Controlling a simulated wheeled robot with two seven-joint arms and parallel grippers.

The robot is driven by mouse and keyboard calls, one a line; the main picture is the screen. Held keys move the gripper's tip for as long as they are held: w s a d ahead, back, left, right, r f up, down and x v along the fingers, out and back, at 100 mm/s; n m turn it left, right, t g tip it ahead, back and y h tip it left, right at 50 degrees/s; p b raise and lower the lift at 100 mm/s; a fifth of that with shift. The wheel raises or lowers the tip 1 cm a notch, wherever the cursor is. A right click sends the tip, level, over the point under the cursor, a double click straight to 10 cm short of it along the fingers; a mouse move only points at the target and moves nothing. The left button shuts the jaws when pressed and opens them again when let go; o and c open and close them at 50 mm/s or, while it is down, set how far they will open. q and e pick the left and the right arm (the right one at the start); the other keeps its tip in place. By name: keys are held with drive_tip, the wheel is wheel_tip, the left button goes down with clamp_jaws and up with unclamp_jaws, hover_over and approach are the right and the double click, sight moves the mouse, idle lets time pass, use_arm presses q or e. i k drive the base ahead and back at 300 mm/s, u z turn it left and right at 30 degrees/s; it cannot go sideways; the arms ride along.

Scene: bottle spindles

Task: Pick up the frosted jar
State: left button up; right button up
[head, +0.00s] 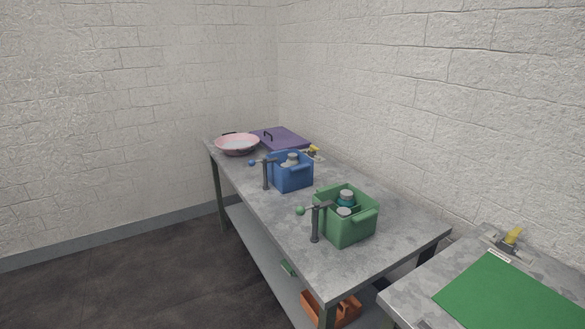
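A blue crate (294,181) stands on the grey table and holds a pale, whitish container with a grey lid (292,158). A green crate (352,232) stands nearer on the same table. It holds a teal jar with a grey lid (347,195) and another pale-lidded container (343,212). The crate walls hide the lower parts of these containers. They are too small for me to tell which one is the frosted jar. Neither of my grippers is in view.
The grey table (395,238) also bears a pink bowl (237,143) and a purple board (280,138). Posts with a blue knob (251,163) and a green knob (300,211) stand beside the crates. An orange crate (318,304) sits below. Open floor lies left.

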sight(291, 157)
drive_tip(key=k, duration=0.6)
drive_tip(key=u, duration=0.15)
drive_tip(key=i, duration=1.05)
drive_tip(key=z, duration=0.65)
drive_tip(key=k, duration=0.5)
drive_tip(key=u, duration=1.35)
drive_tip(key=i, duration=2.6)
